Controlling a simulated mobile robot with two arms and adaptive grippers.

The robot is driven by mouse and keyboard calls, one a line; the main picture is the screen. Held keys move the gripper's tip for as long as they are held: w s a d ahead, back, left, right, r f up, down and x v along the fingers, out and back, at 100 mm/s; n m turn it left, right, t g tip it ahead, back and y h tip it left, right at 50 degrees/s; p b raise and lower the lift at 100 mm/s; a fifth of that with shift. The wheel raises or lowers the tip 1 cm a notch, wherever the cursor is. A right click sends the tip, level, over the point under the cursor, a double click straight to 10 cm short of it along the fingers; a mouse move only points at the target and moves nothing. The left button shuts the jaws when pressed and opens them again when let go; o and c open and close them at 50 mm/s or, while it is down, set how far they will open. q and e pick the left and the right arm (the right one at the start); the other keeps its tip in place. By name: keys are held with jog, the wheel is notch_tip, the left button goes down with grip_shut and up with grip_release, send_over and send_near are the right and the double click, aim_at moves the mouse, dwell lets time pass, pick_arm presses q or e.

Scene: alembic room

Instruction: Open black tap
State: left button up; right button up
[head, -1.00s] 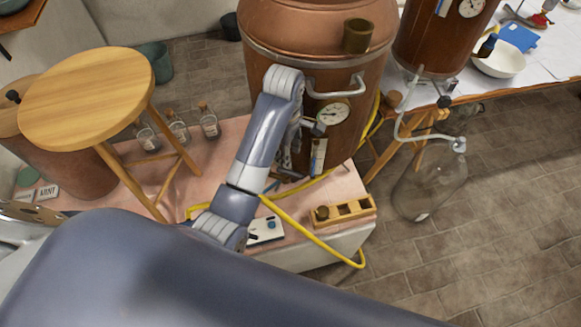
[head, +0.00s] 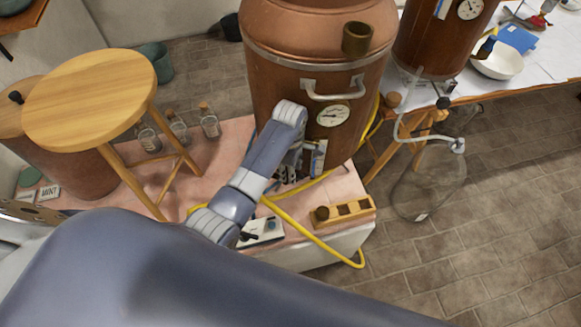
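One of my arms reaches up from the lower middle; I take it as the left. Its gripper (head: 294,163) points down at the lower front of the large copper vessel (head: 285,90), left of the paper label. The forearm and wrist cover most of its fingers, so I cannot tell whether they are open or touching anything. Dark parts show beside the fingers, but I cannot make out a tap there. A small black knob (head: 443,103) shows on the glass tubing below the right-hand copper vessel (head: 435,45), well away from the gripper. My other gripper is out of view.
A round gauge (head: 333,114) and metal handle (head: 333,91) are above the gripper. A yellow hose (head: 310,233) runs beside a wooden rack (head: 345,211). A wooden stool (head: 90,100) and several corked bottles (head: 210,122) stand left. A glass flask (head: 430,180) stands right.

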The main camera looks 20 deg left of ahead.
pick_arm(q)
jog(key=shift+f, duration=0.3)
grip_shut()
